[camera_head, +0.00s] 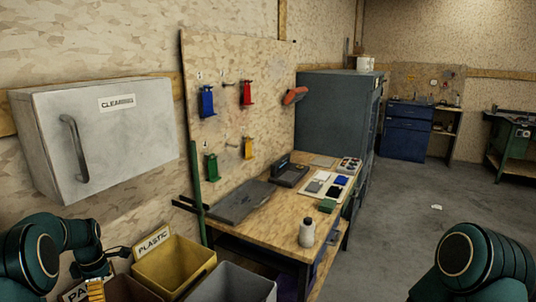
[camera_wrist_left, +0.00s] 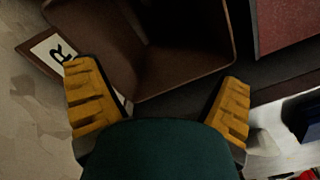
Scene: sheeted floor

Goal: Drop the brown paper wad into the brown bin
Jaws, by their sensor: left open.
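The brown bin (camera_head: 132,290) stands at the lower left of the head view, partly cut off by the bottom edge. In the left wrist view its open mouth and inner wall (camera_wrist_left: 190,72) lie straight ahead of my left gripper (camera_wrist_left: 158,76). The yellow fingers are spread wide with nothing between them, one at each side of the bin's near corner. In the head view a yellow finger of the left gripper (camera_head: 96,289) shows beside the bin. The bin's inside is dark. I see no brown paper wad in either view. My right gripper is out of view.
A yellow bin (camera_head: 175,268) labelled PLASTIC and a grey bin (camera_head: 235,284) stand right of the brown one. A workbench (camera_head: 262,228) with a white bottle (camera_head: 307,233) is beyond. A white cabinet (camera_head: 100,135) hangs above. A small white scrap (camera_head: 437,207) lies on open floor.

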